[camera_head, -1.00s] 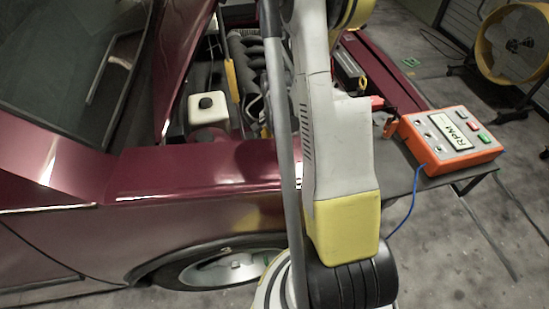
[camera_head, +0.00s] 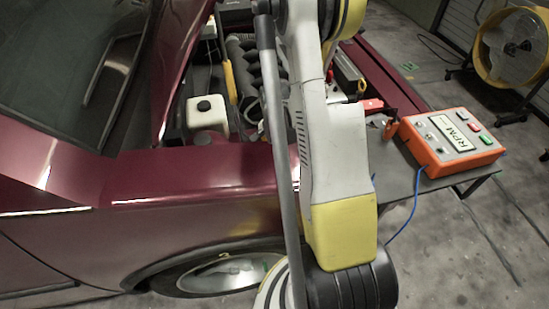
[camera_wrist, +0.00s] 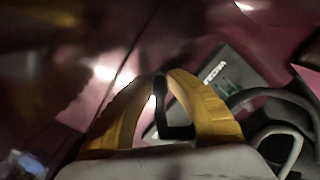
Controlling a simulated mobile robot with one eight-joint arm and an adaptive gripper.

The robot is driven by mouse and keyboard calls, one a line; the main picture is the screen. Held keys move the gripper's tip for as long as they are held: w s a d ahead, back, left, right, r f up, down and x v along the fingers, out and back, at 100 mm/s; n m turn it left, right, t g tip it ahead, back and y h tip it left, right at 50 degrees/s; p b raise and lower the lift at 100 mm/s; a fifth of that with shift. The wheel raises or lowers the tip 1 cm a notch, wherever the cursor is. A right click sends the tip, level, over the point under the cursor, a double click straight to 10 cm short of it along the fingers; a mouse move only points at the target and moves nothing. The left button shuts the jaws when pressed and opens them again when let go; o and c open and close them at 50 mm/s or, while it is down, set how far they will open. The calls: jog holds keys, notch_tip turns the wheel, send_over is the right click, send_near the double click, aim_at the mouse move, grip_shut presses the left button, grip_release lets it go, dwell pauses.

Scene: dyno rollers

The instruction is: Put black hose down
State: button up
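In the wrist view, my gripper (camera_wrist: 162,82) shows as two yellow fingers reaching up from a pale palm. Their tips are closed around the upper end of a short black hose (camera_wrist: 176,131). The hose hangs between the fingers and bends to the right at its lower end, apart from any surface as far as I can tell. In the head view my own arm covers the middle of the picture, and the gripper and the hose are hidden.
A dark red car's open engine bay holds a white tank (camera_head: 207,112). Right of it, an orange RPM box (camera_head: 452,142) stands on a grey table (camera_head: 415,185) with a blue cable. A yellow fan (camera_head: 512,48) stands behind. The wrist view shows a labelled dark box (camera_wrist: 222,80) and grey hoses (camera_wrist: 275,95).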

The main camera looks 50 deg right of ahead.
notch_tip(320, 180, up, 12)
jog(key=p, duration=0.5)
jog(key=shift+r, duration=0.1)
jog(key=shift+r, duration=0.1)
